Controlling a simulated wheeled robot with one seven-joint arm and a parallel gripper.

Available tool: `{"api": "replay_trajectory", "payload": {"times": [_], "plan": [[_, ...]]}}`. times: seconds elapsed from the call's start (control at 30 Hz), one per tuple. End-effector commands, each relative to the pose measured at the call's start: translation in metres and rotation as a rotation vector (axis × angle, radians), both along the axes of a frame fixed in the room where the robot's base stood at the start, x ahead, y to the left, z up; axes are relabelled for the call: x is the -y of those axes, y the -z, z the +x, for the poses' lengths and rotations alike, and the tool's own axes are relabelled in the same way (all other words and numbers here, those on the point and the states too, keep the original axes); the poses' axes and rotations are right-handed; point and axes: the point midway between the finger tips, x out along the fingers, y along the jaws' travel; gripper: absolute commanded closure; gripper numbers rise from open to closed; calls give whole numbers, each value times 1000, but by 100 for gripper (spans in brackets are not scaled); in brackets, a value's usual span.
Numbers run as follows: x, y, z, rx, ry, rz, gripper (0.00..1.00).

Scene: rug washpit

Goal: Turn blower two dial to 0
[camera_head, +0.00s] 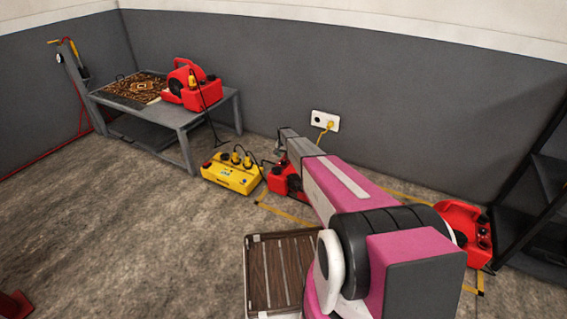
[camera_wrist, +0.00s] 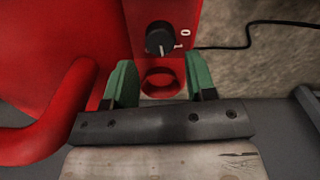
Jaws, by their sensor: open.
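In the wrist view a black dial (camera_wrist: 159,38) sits on a red blower's panel, with a white 0 and 1 printed to its right. A short white mark shows on the dial's lower side; its exact setting is hard to tell. My gripper (camera_wrist: 161,76) is open, its green fingers apart on either side of a round red socket-like recess (camera_wrist: 161,83) just below the dial. Nothing is between the fingers. In the head view a red blower (camera_head: 285,182) stands on the floor by the end of my arm, partly hidden by it. No blower number is readable.
Another red blower (camera_head: 466,226) stands at the right by a dark shelf (camera_head: 540,190). A third (camera_head: 192,92) is on the grey table (camera_head: 180,133). A yellow power box (camera_head: 230,180) with cables lies left of the floor blower. A dark cable (camera_wrist: 245,46) runs right of the panel.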

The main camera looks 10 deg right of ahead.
Motion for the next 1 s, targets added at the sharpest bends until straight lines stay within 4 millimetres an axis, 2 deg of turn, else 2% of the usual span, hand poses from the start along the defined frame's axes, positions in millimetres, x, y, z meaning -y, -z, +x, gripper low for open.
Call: {"api": "replay_trajectory", "payload": {"times": [0.1, 0.3, 0.63, 0.73, 1.0], "plan": [[0, 24, 2, 0, 0, 0, 49], [0, 48, 1, 0, 0, 0, 49], [0, 53, 0, 1, 0, 0, 49], [0, 53, 0, 1, 0, 0, 82], [0, 53, 0, 1, -11, 0, 84]]}}
